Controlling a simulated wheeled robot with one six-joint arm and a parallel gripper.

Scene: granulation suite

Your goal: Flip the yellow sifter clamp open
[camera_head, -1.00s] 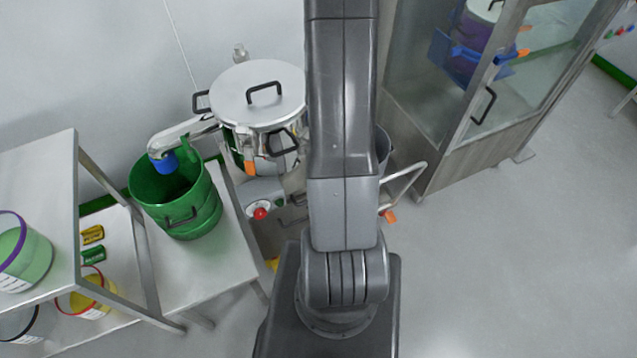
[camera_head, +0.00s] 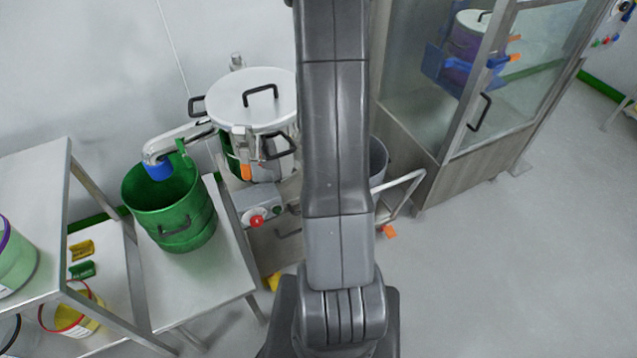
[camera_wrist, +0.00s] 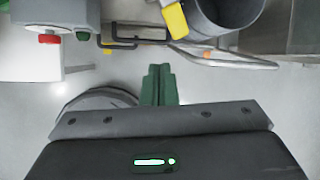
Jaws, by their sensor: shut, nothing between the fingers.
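My gripper (camera_wrist: 160,84) shows in the wrist view with its green fingers shut and empty. It points toward the machine and is apart from everything there. A yellow block-like piece (camera_wrist: 175,20) is at the top of the wrist view, beyond my fingertips and slightly right; it looks like the clamp, but I cannot be sure. In the head view my arm hides that area and my gripper. The lidded steel sifter (camera_head: 252,100) stands left of my arm, with black handles and an orange tag.
A green bucket (camera_head: 170,205) stands on a steel table under the sifter's outlet. A box with a red button (camera_head: 257,221) sits beside it. A grey bin (camera_wrist: 226,14) and a cart handle (camera_head: 405,192) are to the right. A glass cabinet (camera_head: 470,130) stands further right; the floor there is clear.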

